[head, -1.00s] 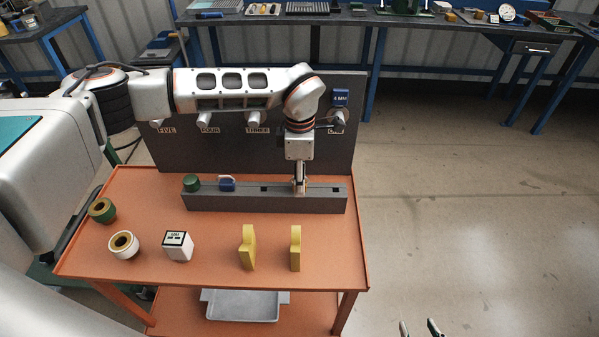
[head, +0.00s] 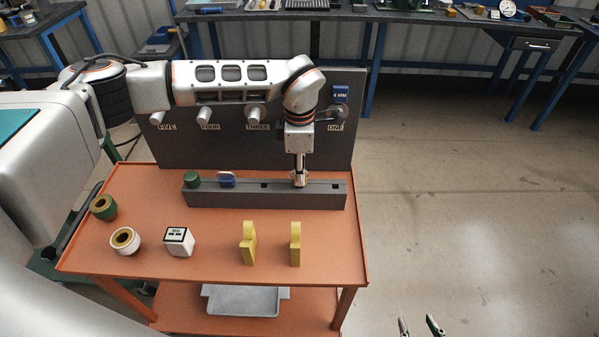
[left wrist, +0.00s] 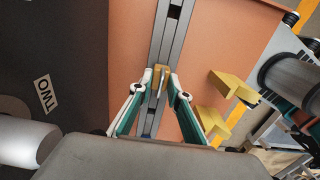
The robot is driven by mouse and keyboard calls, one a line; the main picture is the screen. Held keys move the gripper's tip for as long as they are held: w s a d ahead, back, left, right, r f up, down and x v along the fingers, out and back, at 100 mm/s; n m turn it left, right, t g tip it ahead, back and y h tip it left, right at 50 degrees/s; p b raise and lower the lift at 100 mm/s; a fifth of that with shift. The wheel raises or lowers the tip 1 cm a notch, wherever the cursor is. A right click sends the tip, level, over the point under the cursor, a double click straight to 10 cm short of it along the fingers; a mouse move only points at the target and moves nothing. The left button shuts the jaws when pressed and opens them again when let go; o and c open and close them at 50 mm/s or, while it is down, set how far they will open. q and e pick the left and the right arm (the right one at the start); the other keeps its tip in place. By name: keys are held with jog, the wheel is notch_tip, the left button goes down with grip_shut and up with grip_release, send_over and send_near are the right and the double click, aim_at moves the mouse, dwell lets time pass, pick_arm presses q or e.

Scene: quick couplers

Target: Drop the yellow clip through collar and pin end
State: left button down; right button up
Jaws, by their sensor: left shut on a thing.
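Two yellow clips stand upright on the orange table (head: 330,270), one left (head: 248,243) and one right (head: 295,243); they also show in the left wrist view (left wrist: 232,86). My left gripper (head: 299,183) points down at the right part of the long grey rail (head: 265,198). In the left wrist view its fingers (left wrist: 161,75) are shut on a small tan-yellow piece (left wrist: 162,70) over the rail. I cannot tell how deep the piece sits or whether it is a clip. My right gripper (head: 418,323) is open and empty at the bottom edge, off the table.
A green piece (head: 192,180) and a blue piece (head: 227,180) sit on the rail's left part. A green ring (head: 103,207), a white ring (head: 125,241) and a white block (head: 178,241) stand at left. A dark pegged panel (head: 200,143) rises behind.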

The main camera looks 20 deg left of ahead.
pick_arm(q)
jog(key=shift+r+p, duration=0.4)
jog(key=shift+r, duration=0.25)
jog(key=shift+r+p, duration=0.4)
jog(key=shift+r, duration=0.2)
jog(key=shift+r+p, duration=0.5)
jog(key=shift+r, duration=1.5)
pick_arm(e)
jog(key=shift+r, duration=1.6)
pick_arm(q)
jog(key=shift+r, duration=0.1)
pick_arm(e)
jog(key=shift+h, duration=0.4)
jog(key=d+f, duration=0.1)
jog(key=s+d+f, duration=0.1)
jog(key=f, duration=0.1)
jog(key=shift+s+d+f, duration=0.1)
